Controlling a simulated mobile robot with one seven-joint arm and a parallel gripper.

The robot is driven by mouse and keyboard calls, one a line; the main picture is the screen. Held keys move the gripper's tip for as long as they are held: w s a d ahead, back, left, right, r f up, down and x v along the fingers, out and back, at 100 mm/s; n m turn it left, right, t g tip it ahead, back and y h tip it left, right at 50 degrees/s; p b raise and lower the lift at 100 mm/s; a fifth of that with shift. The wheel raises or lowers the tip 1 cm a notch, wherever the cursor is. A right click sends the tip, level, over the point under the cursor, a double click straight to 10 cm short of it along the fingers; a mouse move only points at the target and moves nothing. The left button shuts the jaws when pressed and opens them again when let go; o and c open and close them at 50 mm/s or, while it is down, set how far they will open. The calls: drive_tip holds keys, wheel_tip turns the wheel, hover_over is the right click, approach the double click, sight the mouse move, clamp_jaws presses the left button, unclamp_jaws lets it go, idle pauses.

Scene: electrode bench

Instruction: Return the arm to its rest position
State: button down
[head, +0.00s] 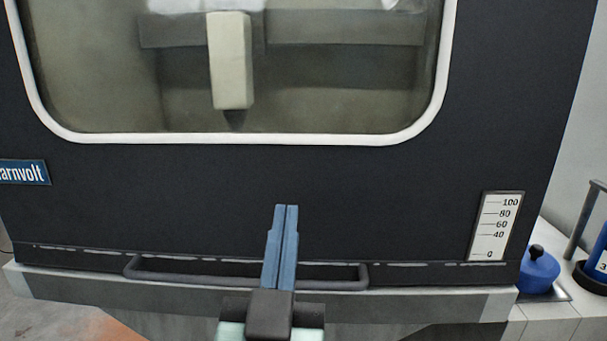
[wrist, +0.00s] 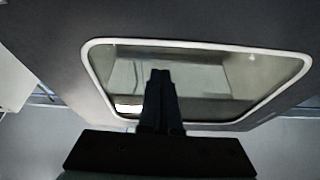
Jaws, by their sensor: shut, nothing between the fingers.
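My gripper (head: 286,208) is in the lower middle of the head view, its two blue fingers together and pointing up. Nothing is between them. It stands in front of a dark cabinet door (head: 150,205) and overlaps the door's long dark handle bar (head: 190,278). In the wrist view, my gripper (wrist: 160,75) shows as a dark shape in front of the cabinet's white-framed window (wrist: 200,44). I cannot tell the exact gap between the fingers and the door.
Behind the window (head: 330,110) hangs a pale block (head: 230,60). A scale label (head: 497,226) and a blue sign (head: 25,172) are on the front. At the right, a blue round-lidded pot (head: 538,272) and a blue container (head: 599,265) stand on a pale counter (head: 560,318).

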drive_tip(key=s+d+r+n+t+y, duration=0.1)
drive_tip(key=s+r+t, duration=0.25)
drive_tip(key=r, duration=0.65)
drive_tip(key=s+d+r+t, duration=0.15)
drive_tip(key=s+r, duration=0.35)
drive_tip(key=r, duration=0.6)
wheel_tip(320, 180, up, 23)
drive_tip(key=p, duration=2.3)
drive_tip(key=shift+w+a+f+p, duration=0.15)
drive_tip(key=shift+w+p, duration=0.05)
drive_tip(key=shift+p, duration=0.15)
